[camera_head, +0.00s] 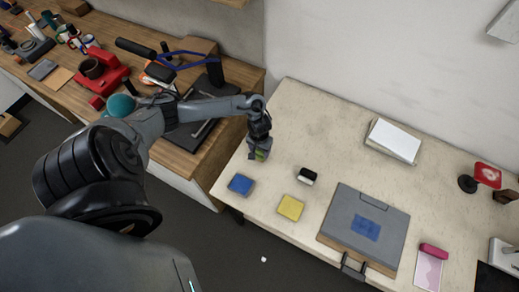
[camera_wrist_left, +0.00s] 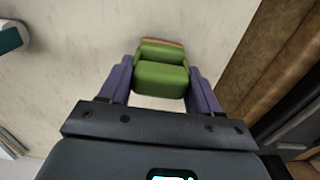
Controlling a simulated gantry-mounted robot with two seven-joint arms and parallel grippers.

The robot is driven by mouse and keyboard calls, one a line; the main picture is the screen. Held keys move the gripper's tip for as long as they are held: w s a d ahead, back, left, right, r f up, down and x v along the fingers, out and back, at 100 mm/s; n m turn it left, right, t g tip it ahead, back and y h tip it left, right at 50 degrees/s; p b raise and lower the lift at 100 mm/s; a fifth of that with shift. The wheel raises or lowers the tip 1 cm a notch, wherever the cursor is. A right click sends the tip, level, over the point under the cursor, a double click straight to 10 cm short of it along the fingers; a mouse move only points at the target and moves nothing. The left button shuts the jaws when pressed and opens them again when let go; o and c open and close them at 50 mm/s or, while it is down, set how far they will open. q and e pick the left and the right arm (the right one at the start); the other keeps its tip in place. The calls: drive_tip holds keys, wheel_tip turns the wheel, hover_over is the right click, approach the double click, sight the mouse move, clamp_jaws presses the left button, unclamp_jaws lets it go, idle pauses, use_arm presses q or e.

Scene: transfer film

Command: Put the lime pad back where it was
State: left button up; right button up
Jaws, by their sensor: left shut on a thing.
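My left gripper (camera_head: 260,149) is over the left part of the pale table in the head view, shut on the lime pad (camera_head: 262,155). In the left wrist view the pad (camera_wrist_left: 161,78) is a green block with a thin orange-brown far edge, between the two fingers of my gripper (camera_wrist_left: 160,85). Whether the pad touches the table is hard to tell. A blue pad (camera_head: 240,184) and a yellow pad (camera_head: 290,207) lie nearer the table's front edge. My right gripper is not in view.
A black-and-white block (camera_head: 307,176) sits right of the gripper. A grey board (camera_head: 385,207) bears a blue film patch (camera_head: 366,229). A white paper stack (camera_head: 393,140) lies behind. The cluttered wooden bench (camera_head: 189,148) adjoins on the left. Tabletop around the gripper is clear.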

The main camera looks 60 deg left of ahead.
use_arm(q)
drive_tip(key=shift+f, duration=0.1)
drive_tip(key=o, duration=1)
wheel_tip(320, 180, up, 11)
drive_tip(key=p, duration=0.2)
drive_tip(key=w+d+m+t+h, duration=0.2)
drive_tip(key=d+m+t, duration=0.4)
drive_tip(key=d, duration=1.5)
drive_tip(key=s+r+m, duration=0.1)
drive_tip(key=s+r, duration=0.2)
drive_tip(key=s, duration=0.1)
drive_tip(key=s+r+m+g+y, duration=0.1)
drive_tip(key=s+r, duration=0.2)
drive_tip(key=s+r+m+g, duration=0.1)
drive_tip(key=s+r, duration=0.2)
drive_tip(key=s, duration=0.1)
drive_tip(key=shift+s+d+r+y, duration=0.2)
drive_tip(key=shift+s+d+y, duration=0.15)
drive_tip(key=shift+d+y, duration=0.05)
